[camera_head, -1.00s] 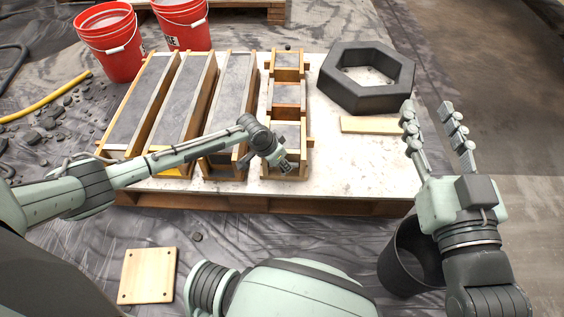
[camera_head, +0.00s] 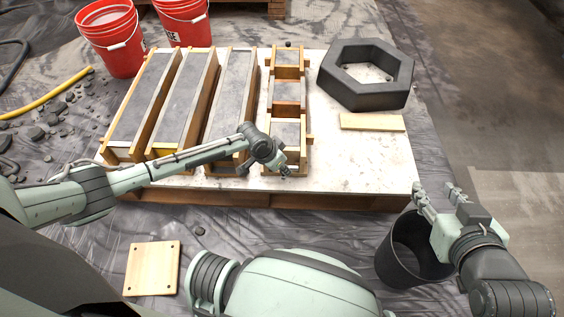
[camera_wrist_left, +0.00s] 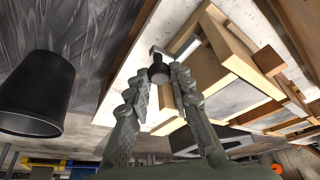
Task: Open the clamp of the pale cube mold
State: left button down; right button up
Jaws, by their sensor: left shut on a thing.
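The pale cube mold (camera_head: 285,134) is the nearest of a row of wooden cube molds on the white board, and it is filled with grey material. My left gripper (camera_head: 284,170) is at its near side. In the left wrist view, my left gripper (camera_wrist_left: 166,68) is shut on a dark round clamp knob (camera_wrist_left: 158,73) beside the mold's pale wood wall (camera_wrist_left: 228,45). The rest of the clamp is mostly hidden. My right gripper (camera_head: 437,193) is open and empty, off the board's right front corner above a dark bucket.
Long filled molds (camera_head: 142,108) lie to the left on the white board (camera_head: 345,165). A dark hexagonal ring (camera_head: 366,97) and a light plank (camera_head: 372,122) lie at right. A dark bucket (camera_head: 400,255) stands at the front right. Red buckets (camera_head: 112,40) stand at the back left.

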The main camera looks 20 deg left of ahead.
pick_arm(q)
jog(key=c, duration=1.3)
grip_release()
jog(key=shift+c, duration=0.2)
jog(key=v, duration=1.2)
jog(key=shift+s, duration=0.15)
